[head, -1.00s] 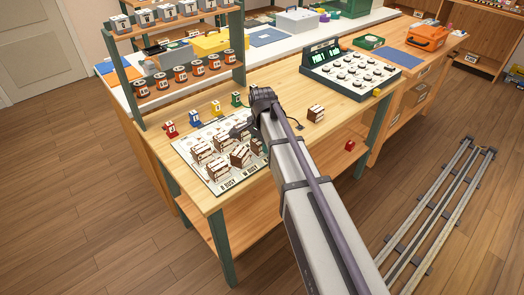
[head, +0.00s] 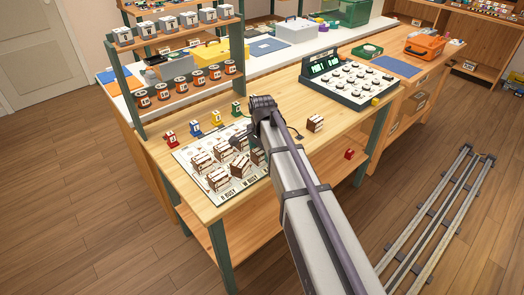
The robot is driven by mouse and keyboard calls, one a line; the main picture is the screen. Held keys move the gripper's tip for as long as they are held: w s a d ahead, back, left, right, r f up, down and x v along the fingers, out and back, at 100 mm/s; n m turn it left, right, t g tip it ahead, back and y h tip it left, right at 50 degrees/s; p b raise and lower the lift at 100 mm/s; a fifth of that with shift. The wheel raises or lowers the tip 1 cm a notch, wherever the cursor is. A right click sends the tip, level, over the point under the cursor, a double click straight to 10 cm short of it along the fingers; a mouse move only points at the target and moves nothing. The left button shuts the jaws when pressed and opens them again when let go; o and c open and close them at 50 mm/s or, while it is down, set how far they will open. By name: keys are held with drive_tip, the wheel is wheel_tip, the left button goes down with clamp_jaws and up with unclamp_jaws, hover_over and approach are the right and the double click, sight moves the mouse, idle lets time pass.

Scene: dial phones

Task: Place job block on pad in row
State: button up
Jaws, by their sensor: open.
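Several brown-and-white job blocks stand on a white printed board (head: 187,157) at the near left of the wooden table. One block (head: 218,180) is near the board's front edge, and another (head: 242,166) is to its right. A further job block (head: 315,123) stands alone on the bare table, right of my arm. My arm hides the board's right edge. Individual pads are too small to tell.
Red, blue, yellow and green small pieces (head: 194,129) line the board's rear edge. A shelf rack (head: 190,80) stands behind at left. A green-and-white dial console (head: 350,80) occupies the table's right rear. Table near the lone block is clear.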

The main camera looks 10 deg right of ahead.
wheel_tip(320, 180, up, 11)
drive_tip(key=p, duration=1)
drive_tip(key=s+n, duration=1.2)
drive_tip(key=s, duration=0.8)
drive_tip(key=shift+a+n, duration=0.3)
drive_tip(key=shift+a, duration=0.1)
